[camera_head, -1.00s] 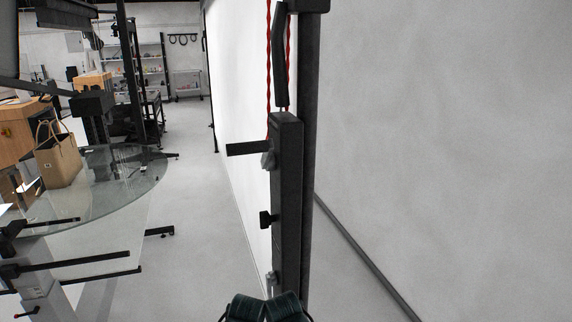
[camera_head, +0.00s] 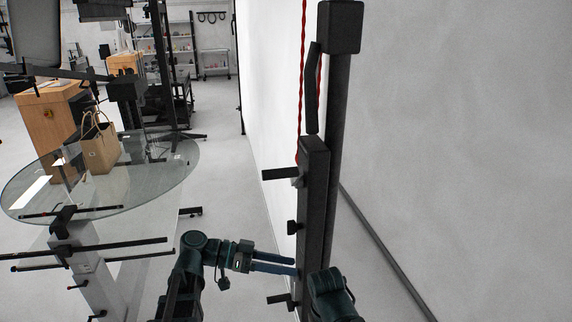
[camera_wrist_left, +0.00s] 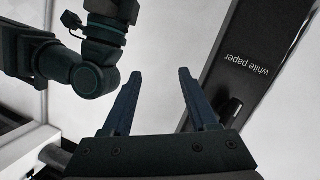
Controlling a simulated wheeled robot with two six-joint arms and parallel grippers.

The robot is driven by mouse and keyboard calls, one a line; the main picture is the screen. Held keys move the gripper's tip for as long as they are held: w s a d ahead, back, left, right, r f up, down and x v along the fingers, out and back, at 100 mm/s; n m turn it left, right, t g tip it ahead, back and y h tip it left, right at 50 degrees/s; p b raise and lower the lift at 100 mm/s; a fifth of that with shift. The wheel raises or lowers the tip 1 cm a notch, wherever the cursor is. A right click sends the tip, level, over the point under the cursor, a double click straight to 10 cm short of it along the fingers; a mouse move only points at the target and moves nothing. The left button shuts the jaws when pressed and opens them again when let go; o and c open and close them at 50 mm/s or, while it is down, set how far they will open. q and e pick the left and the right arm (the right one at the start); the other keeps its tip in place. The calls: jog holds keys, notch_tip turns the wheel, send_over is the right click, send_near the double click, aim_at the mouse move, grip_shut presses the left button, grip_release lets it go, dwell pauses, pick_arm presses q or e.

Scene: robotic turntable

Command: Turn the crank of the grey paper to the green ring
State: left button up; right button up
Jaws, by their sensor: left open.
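A black upright housing (camera_head: 313,200) carries a flat crank handle (camera_head: 281,175), a small knob (camera_head: 293,227) lower down and another handle (camera_head: 278,299) near the bottom. I cannot tell which belongs to the grey paper. No green ring shows. My left gripper (camera_head: 294,266) is open and empty, its blue fingers pointing right at the housing's lower part; contact cannot be told. In the left wrist view its fingers (camera_wrist_left: 160,78) are apart, beside a black bar (camera_wrist_left: 262,45) labelled "white paper" with a dark knob (camera_wrist_left: 230,110).
Red cords (camera_head: 302,80) hang beside the housing's black pole (camera_head: 335,120). A glass table (camera_head: 150,180) with a tan bag (camera_head: 101,150) stands at the left. White backdrop lies behind, and a grey wall (camera_head: 470,150) at the right. Floor between is clear.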

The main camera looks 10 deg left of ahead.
pick_arm(q)
jog(key=w+a+r+m+t+h+p, duration=0.25)
jog(key=a+r, duration=0.25)
jog(key=r, duration=0.5)
jog(key=m+t+h+p, duration=0.2)
jog(key=m+h, duration=0.1)
jog(key=h, duration=0.1)
send_near(288, 168)
jog(key=p+x, duration=0.4)
jog(key=x, duration=0.4)
jog(key=shift+r, duration=0.2)
jog(key=shift+w+d+r+p, duration=0.15)
jog(key=shift+d+p, duration=0.25)
jog(key=shift+d, duration=0.3)
pick_arm(e)
notch_tip(288, 168, up, 11)
jog(key=shift+f, duration=0.15)
pick_arm(q)
grip_shut()
